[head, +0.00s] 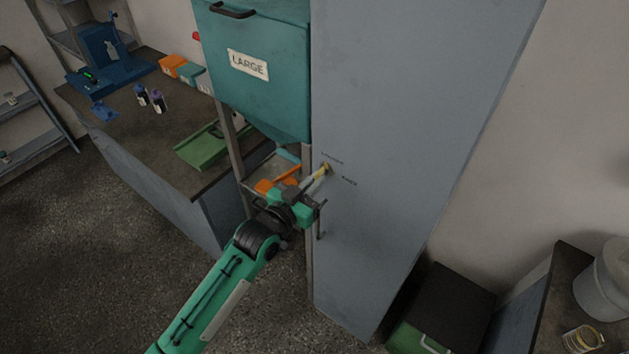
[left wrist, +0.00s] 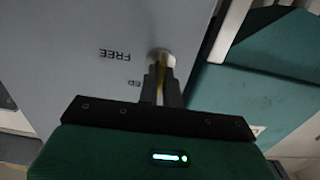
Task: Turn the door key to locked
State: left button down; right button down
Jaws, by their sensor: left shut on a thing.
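A tall grey cabinet door (head: 400,130) stands in the middle of the head view. A small brass-coloured key (head: 327,167) sticks out of it near its left edge, with small labels beside it. My left gripper (head: 316,177) reaches it from the lower left and is shut on it. In the left wrist view the fingers (left wrist: 162,80) close around the yellowish key (left wrist: 160,88), in front of a round lock plate (left wrist: 161,58). The upside-down word FREE (left wrist: 120,54) shows left of the plate; a second label is partly hidden by the gripper. My right gripper is not in view.
A door handle (head: 320,222) is just below the key. A teal bin marked LARGE (head: 260,95) hangs left of the door. A workbench (head: 150,130) with bottles and a green tray (head: 203,148) is at the left. A dark box (head: 445,300) stands right of the cabinet.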

pick_arm(q)
jog(key=shift+f, duration=0.1)
jog(key=c, duration=1.6)
grip_release()
jog(key=shift+b+v, duration=2.5)
jog(key=shift+v, duration=4.4)
